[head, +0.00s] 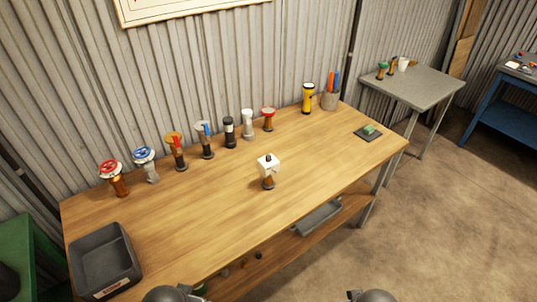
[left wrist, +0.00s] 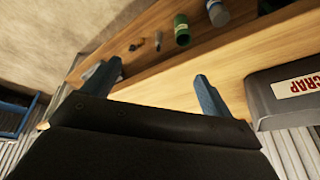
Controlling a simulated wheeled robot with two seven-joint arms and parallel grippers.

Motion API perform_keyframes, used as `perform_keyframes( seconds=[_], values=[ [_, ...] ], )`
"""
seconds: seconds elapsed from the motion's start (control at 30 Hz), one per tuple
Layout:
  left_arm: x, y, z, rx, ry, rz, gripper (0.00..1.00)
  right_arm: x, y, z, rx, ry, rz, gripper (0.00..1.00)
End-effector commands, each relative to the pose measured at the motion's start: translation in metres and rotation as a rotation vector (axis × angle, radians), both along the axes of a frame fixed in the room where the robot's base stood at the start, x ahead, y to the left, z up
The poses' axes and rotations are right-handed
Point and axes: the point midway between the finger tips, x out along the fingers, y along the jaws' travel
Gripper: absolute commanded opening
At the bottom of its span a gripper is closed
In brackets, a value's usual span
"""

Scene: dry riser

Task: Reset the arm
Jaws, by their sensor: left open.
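My left gripper (left wrist: 155,88) shows in the left wrist view, with its two blue-grey fingers spread wide and nothing between them. It is close to the workbench edge, near the grey bin marked SCRAP (left wrist: 290,92). In the head view only dark rounded parts of my arms show at the bottom edge; neither gripper's fingers can be made out there. A fitting with a white box-shaped top (head: 268,168) stands upright near the middle of the wooden workbench (head: 200,225), apart from my arms.
A row of valves and fittings, including a red-wheeled valve (head: 112,175), lines the workbench's back. A yellow torch (head: 308,97) and a pen cup (head: 330,101) stand farther right. The grey bin (head: 105,262) sits at front left. A grey side table (head: 415,88) stands beyond.

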Motion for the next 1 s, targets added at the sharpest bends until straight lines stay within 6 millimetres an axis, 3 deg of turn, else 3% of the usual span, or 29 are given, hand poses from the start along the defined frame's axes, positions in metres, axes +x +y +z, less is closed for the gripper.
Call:
perform_keyframes(
  seconds=[0.17, 0.57, 0.77, 0.87, 1.0],
  values=[
    [-0.027, 0.003, -0.001, -0.034, 0.079, 0.038, 0.85, -0.008, -0.004, 0.001, -0.024, 0.021, 0.028, 0.0],
    [-0.008, -0.003, -0.08, -0.036, 0.101, 0.034, 0.85, 0.009, 0.002, -0.077, -0.02, 0.045, 0.032, 0.0],
    [-0.001, -0.007, -0.142, -0.038, 0.119, 0.031, 0.85, 0.016, 0.006, -0.139, -0.016, 0.064, 0.035, 0.0],
    [0.0, -0.01, -0.188, -0.039, 0.132, 0.028, 0.85, 0.018, 0.009, -0.185, -0.014, 0.078, 0.037, 0.0],
    [-0.004, -0.013, -0.272, -0.042, 0.159, 0.025, 0.85, 0.013, 0.013, -0.269, -0.011, 0.103, 0.041, 0.0]
  ],
)
